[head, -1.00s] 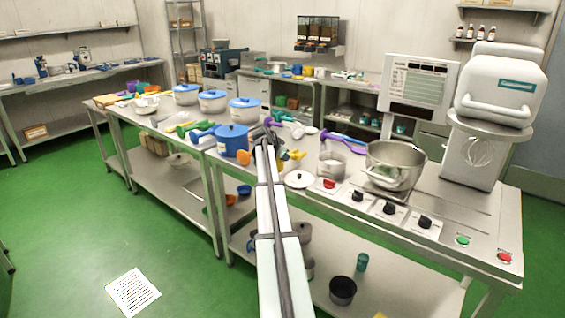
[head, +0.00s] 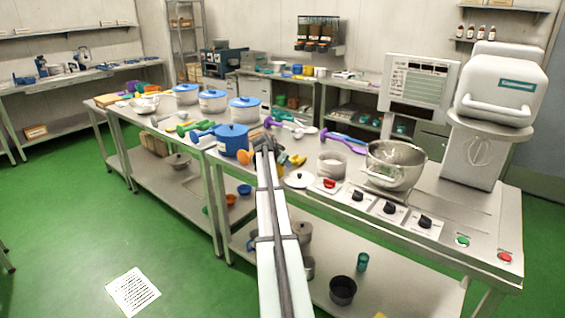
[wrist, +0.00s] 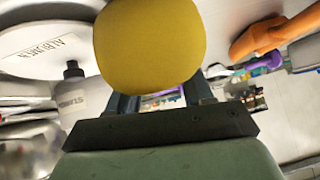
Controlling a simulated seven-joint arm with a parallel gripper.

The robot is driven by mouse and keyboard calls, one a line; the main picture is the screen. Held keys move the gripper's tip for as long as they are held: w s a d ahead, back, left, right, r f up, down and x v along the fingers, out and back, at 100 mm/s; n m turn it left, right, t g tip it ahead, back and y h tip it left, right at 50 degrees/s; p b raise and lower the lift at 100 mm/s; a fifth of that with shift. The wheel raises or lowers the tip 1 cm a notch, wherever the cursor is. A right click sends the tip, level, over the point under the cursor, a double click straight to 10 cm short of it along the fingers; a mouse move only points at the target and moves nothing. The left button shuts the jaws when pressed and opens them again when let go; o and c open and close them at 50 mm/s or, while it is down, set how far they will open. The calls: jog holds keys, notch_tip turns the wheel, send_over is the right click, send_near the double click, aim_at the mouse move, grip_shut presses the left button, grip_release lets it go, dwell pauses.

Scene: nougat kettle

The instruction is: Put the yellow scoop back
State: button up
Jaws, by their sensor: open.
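A yellow scoop (head: 297,160) shows in the head view on the steel table, just right of my arm's end. In the wrist view a large, rounded yellow part (wrist: 150,40), which looks like the scoop, fills the top middle, very close to the camera. My gripper (head: 264,142) is over the table beside the blue pot, and its details are small there. In the wrist view its two fingers (wrist: 158,98) stand apart behind the yellow part's lower edge. The yellow part hides the fingertips, so I cannot tell whether they touch it.
A blue pot (head: 232,140) stands left of my gripper. A white lid (head: 299,179), a white-filled container (head: 332,165) and a steel kettle (head: 396,165) are to the right. An orange utensil (wrist: 270,38) is at right in the wrist view. Purple utensils (head: 343,141) lie behind.

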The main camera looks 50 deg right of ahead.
jog(key=shift+r, duration=0.1)
jog(key=v, duration=1.2)
jog(key=w+a+f+n+y, duration=0.1)
jog(key=a+f+n+y, duration=0.15)
jog(key=a+f, duration=0.8)
jog(key=w+a+f+n+y, duration=0.1)
jog(key=a+f+n, duration=0.2)
jog(key=a+f, duration=0.7)
jog(key=s+a+f+n+g+y, duration=0.1)
jog(key=s+a+f+n, duration=0.15)
jog(key=a+f, duration=0.75)
jog(key=s+a+f+n+g+y, duration=0.15)
jog(key=s+a+f, duration=0.25)
jog(key=a+f, duration=0.55)
jog(key=s+a+f+n+g+y, duration=0.2)
jog(key=s+a+f+n, duration=0.3)
jog(key=s+a+f, duration=1)
jog(key=s+a+f+n+g, duration=0.1)
jog(key=s+a, duration=0.2)
jog(key=s, duration=0.4)
jog(key=s+a+f+n+g, duration=0.1)
jog(key=s+a+n, duration=0.1)
jog(key=s, duration=0.5)
jog(key=s+a+n+g+y, duration=0.1)
jog(key=s+a, duration=0.4)
jog(key=s, duration=0.2)
jog(key=shift+f, duration=0.4)
